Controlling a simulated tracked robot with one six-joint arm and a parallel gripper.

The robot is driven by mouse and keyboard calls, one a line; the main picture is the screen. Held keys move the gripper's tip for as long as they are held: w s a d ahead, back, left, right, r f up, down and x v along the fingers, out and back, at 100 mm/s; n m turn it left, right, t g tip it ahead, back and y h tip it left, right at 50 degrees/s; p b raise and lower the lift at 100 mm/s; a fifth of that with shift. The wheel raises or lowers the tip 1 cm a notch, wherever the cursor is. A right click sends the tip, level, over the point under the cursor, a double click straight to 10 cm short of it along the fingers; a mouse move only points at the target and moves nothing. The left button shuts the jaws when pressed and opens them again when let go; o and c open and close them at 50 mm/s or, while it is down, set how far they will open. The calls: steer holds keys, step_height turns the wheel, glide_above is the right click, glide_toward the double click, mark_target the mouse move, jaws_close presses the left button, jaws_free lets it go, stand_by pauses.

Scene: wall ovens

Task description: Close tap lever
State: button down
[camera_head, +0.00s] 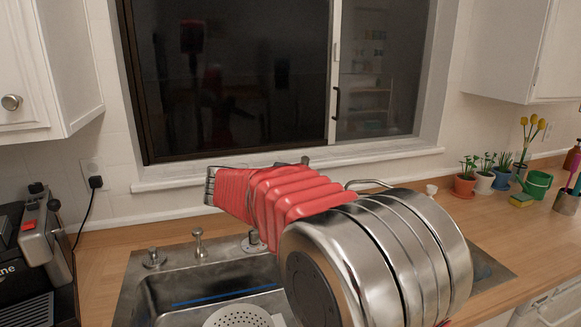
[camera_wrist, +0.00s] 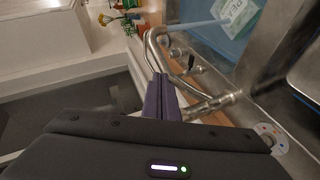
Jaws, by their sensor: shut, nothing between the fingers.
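The chrome tap shows in the wrist view as a curved pipe (camera_wrist: 152,48) that runs behind my fingers. A straight chrome piece (camera_wrist: 212,104) lies just right of the fingers; I cannot tell for sure whether it is the lever. In the head view, part of the tap's spout (camera_head: 370,184) shows above my arm, and its base (camera_head: 253,242) shows below it. The rest is hidden by my arm. My gripper (camera_wrist: 162,78) is shut and empty, its purple fingertips close to the pipe. Contact cannot be told. The head view does not show the fingers clearly.
The sink (camera_head: 165,275) lies below my arm, with a white colander (camera_head: 238,317) in it. A coffee machine (camera_head: 42,250) stands at the left. Potted plants (camera_head: 466,180), a green watering can (camera_head: 537,186) and a sponge (camera_head: 521,200) stand at the right. The window (camera_head: 240,80) is behind.

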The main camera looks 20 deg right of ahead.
steer(key=w+a+t+h, duration=0.2)
steer(key=w+a, duration=0.2)
steer(key=w, duration=0.4)
steer(key=w+a+n+t+h, duration=0.1)
steer(key=w+a+t+h, duration=0.1)
steer(key=w, duration=0.6)
steer(key=a+h, duration=0.1)
steer(key=a, duration=0.1)
steer(key=shift+w+a+r+t, duration=0.2)
steer(key=shift+a+t, duration=0.1)
steer(key=d, duration=0.9)
steer(key=shift+w+d+r, duration=0.2)
steer(key=shift+w+r, duration=0.05)
steer(key=shift+w, duration=0.2)
